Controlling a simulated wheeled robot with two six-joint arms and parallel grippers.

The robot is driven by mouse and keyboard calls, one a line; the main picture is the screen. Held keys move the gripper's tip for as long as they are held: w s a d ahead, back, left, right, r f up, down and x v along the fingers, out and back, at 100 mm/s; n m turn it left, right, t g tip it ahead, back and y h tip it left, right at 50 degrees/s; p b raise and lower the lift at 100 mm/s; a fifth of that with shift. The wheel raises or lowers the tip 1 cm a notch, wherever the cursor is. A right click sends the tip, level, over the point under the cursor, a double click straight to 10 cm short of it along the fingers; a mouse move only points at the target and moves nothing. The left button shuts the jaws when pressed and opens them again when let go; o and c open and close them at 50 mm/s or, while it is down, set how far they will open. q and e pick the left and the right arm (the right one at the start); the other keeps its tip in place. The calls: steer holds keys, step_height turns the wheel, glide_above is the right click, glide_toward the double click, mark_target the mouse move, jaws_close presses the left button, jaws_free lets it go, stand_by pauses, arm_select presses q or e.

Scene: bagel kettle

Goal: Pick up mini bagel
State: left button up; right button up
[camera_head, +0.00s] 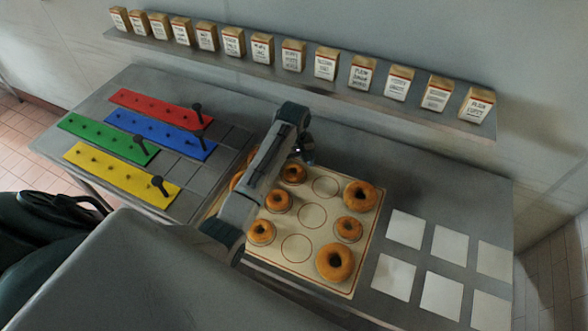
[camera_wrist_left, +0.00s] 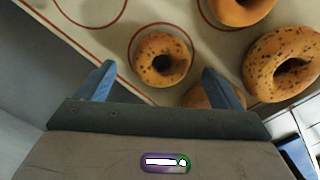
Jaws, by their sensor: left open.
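Several bagels, large and mini, lie in marked circles on a cream board (camera_head: 325,215). A speckled mini bagel (camera_wrist_left: 147,70) lies in a red circle in the left wrist view, between and just beyond my left fingertips. My left gripper (camera_wrist_left: 160,82) is open and empty above the board. In the head view its jaw end (camera_head: 307,152) hangs close to a mini bagel (camera_head: 295,181) at the board's back edge; I cannot tell if this is the same one. Another bagel (camera_wrist_left: 199,98) is partly hidden by the right finger. My left arm hides part of the board.
Large bagels stand at the board's right (camera_head: 371,196) and front (camera_head: 347,266). Red, blue, green and yellow strips (camera_head: 122,172) with dark knobs lie at left. White squares (camera_head: 404,228) lie at right. A wall shelf (camera_head: 268,72) holds labelled boxes behind.

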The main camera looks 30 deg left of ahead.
arm_select(q)
steer(key=shift+s+f, duration=0.1)
steer(key=shift+f, duration=1.05)
steer(key=c, duration=1)
steer(key=shift+c, duration=0.2)
arm_select(e)
steer(key=shift+s+d+r, duration=0.2)
steer(key=shift+s+r, duration=0.2)
steer(key=shift+r, duration=0.2)
steer(key=shift+w, duration=0.1)
